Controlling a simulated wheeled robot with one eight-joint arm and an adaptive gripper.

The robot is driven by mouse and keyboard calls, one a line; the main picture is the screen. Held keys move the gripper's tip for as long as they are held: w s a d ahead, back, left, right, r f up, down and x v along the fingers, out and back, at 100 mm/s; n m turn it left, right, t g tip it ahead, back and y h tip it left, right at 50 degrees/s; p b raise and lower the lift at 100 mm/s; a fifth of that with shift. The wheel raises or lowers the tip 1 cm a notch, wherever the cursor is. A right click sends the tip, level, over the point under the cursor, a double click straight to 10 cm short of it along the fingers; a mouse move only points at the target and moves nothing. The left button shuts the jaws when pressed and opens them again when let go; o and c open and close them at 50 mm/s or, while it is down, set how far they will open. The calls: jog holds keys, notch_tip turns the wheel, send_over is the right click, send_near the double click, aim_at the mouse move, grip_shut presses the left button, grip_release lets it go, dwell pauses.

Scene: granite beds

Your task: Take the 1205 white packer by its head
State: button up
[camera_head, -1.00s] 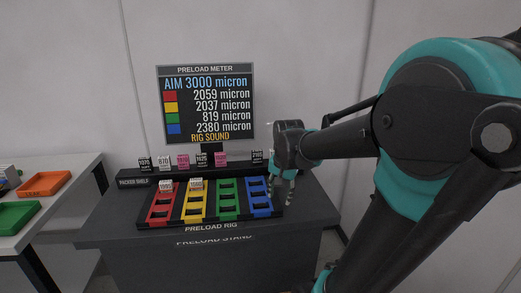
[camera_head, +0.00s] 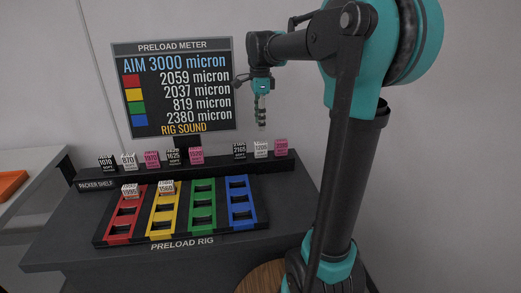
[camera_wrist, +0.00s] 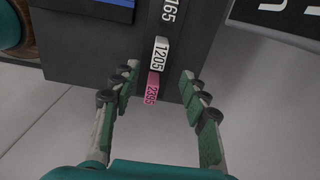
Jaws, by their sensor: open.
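The 1205 white packer (camera_head: 261,149) stands near the right end of the packer shelf (camera_head: 190,171), between a black 2165 packer (camera_head: 239,150) and a pink 2395 packer (camera_head: 281,147). In the wrist view the white packer (camera_wrist: 160,53) shows its number, just beyond the pink one (camera_wrist: 152,88). My gripper (camera_head: 261,125) hangs fingers down above the right part of the shelf. In the wrist view its fingers (camera_wrist: 159,75) are open and empty, spread to either side of the pink packer, with the white one around their tips. The height gap to the packers is hard to judge.
Several other packers stand farther left on the shelf. The preload rig (camera_head: 182,243) lies in front, with white-topped packers in its red (camera_head: 130,191) and yellow (camera_head: 166,187) lanes. The meter screen (camera_head: 175,90) rises behind. An orange tray (camera_head: 11,184) is at far left.

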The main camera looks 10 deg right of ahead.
aim_at(261, 142)
notch_tip(261, 142, down, 12)
jog(key=shift+d+r, duration=0.1)
jog(key=shift+r, duration=0.05)
dwell(0.4)
grip_shut()
